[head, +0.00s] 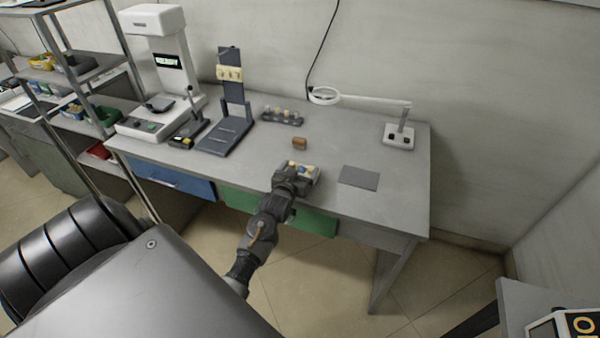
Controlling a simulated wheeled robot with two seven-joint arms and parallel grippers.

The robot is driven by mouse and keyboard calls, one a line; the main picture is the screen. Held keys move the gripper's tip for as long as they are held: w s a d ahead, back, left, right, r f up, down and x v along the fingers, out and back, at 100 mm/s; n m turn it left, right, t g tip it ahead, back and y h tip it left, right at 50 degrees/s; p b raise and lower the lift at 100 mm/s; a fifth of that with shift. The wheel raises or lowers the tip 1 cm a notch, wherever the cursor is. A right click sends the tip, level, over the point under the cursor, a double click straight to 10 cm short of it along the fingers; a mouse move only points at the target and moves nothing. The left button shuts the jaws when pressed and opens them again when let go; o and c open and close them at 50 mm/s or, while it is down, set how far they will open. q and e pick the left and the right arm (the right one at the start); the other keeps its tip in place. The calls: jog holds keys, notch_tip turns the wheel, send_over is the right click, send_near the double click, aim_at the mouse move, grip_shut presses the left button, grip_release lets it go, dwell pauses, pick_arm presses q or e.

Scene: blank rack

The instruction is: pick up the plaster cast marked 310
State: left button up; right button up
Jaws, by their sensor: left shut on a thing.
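My left gripper (297,174) reaches over the front edge of the grey bench, at a small grey tray (316,176) holding small pale and bluish pieces. The gripper is shut on a small pale piece, apparently a plaster cast (293,164); its fingers and the wrist hide most of it. No number can be read on any piece at this size, so I cannot tell which is marked 310. Whether the held piece is clear of the tray cannot be told. My right gripper is not in view.
A brown block (300,144) and a low rack of small pieces (283,116) stand behind. A dark upright stand (236,110) holds pale blocks. A flat grey mat (359,178) lies right, a magnifier lamp (399,136) at back right. The bench's right front is clear.

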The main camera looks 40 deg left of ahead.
pick_arm(q)
jog(key=shift+r, duration=0.45)
jog(key=s+a+r+b, duration=0.1)
jog(key=s+a+r, duration=0.4)
jog(key=s+r, duration=0.6)
jog(key=shift+s+a+r, duration=0.25)
jog(key=shift+s+a, duration=0.15)
jog(key=shift+s, duration=0.45)
